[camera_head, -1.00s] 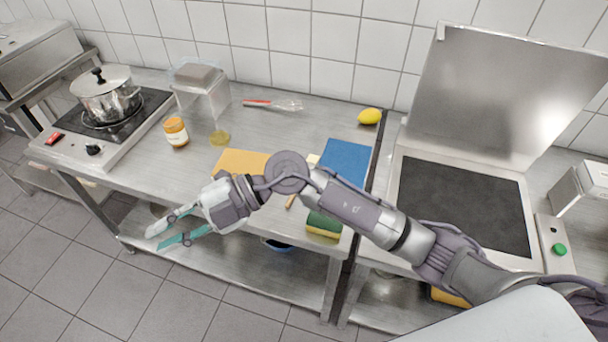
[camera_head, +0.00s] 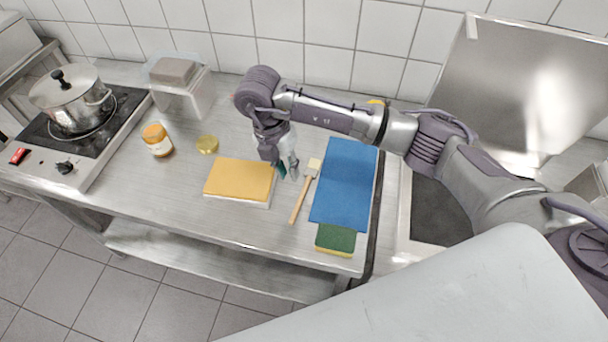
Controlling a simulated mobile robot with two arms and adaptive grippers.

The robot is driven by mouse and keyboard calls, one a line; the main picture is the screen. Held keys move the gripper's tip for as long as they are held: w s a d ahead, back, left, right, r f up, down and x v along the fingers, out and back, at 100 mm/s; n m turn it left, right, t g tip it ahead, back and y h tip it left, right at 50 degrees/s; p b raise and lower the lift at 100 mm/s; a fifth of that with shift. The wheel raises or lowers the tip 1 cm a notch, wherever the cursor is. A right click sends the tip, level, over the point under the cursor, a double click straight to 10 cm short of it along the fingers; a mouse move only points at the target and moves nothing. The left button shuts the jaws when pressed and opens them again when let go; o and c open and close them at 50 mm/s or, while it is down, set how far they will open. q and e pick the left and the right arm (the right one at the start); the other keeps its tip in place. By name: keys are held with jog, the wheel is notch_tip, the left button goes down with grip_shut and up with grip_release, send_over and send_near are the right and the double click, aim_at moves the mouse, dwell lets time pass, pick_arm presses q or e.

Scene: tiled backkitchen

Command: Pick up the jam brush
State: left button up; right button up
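The jam brush (camera_head: 300,203) lies on the steel table, with a wooden handle pointing toward the front edge and a pale head at the back. It lies between a yellow cloth or pad and a blue cloth. My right gripper (camera_head: 287,174) points down just left of the brush head, near the right edge of the yellow pad. Its fingers are apart with nothing seen between them. I cannot tell its exact height above the table. My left gripper is not in view.
Around the brush are the yellow pad (camera_head: 240,180), blue cloth (camera_head: 343,185) and green-yellow sponge (camera_head: 335,238). A jam jar (camera_head: 157,140), its lid (camera_head: 207,144), a clear container (camera_head: 186,100) and a pot (camera_head: 75,100) on a hob stand left. The front-left tabletop is clear.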

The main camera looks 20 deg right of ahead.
send_over(299, 199)
jog(key=a, duration=0.2)
jog(key=f, duration=0.4)
jog(key=shift+w+d+f+p, duration=0.1)
jog(key=shift+d+p, duration=0.15)
jog(key=shift+p, duration=0.1)
jog(key=f+p, duration=0.1)
jog(key=f, duration=0.2)
jog(key=shift+d+p, duration=0.35)
jog(key=shift+d, duration=0.05)
jog(key=f, duration=0.3)
jog(key=shift+d, duration=0.2)
jog(key=c, duration=0.4)
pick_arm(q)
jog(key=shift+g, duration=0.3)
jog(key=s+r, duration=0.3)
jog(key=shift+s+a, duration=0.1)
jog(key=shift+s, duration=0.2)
